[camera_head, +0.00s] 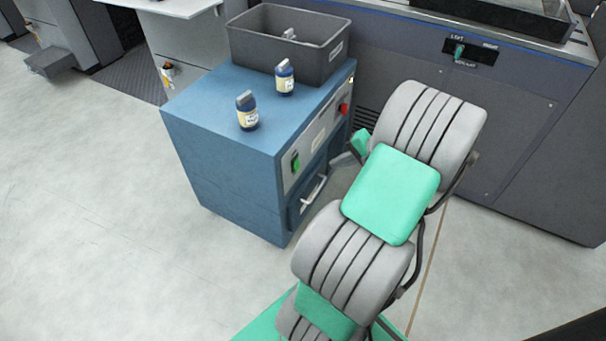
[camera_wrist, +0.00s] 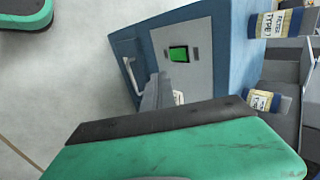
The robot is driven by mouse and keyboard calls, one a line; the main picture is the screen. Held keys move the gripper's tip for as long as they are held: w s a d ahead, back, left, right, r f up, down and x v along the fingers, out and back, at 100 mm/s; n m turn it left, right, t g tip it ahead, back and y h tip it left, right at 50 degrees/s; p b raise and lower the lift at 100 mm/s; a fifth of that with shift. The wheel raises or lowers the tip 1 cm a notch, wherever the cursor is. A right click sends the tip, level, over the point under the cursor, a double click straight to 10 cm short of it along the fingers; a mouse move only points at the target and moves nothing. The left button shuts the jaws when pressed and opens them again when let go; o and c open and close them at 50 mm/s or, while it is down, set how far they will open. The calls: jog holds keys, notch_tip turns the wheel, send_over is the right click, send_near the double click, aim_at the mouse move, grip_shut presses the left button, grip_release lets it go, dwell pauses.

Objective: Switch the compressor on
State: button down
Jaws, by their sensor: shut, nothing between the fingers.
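The compressor appears to be the blue cabinet (camera_head: 225,150), standing on the floor in the middle of the head view. Its grey front panel carries a green rocker switch (camera_head: 295,161) at the left end and a red knob (camera_head: 344,108) at the right end. In the wrist view the green switch (camera_wrist: 178,53) sits on the grey panel, bright green; I cannot tell which way it is pressed. My gripper (camera_head: 345,160) is in front of the panel, to the right of the switch, mostly hidden by my arm. In the wrist view its fingers (camera_wrist: 158,92) are shut, empty, and apart from the switch.
A drawer handle (camera_head: 313,190) juts out below the panel. Two labelled bottles (camera_head: 247,112) and a grey bin (camera_head: 270,45) stand on the cabinet top. A dark machine with a left-right selector (camera_head: 459,50) stands behind. The floor at left is clear.

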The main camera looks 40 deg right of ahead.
aim_at(297, 164)
jog(key=shift+s+d+r, duration=0.1)
jog(key=shift+r, duration=0.05)
jog(key=w+r+b+x, duration=0.1)
jog(key=b+x, duration=0.5)
jog(key=x, duration=0.7)
jog(key=shift+w+a+r, duration=0.2)
jog(key=shift+w+r, duration=0.2)
jog(key=shift+w, duration=0.05)
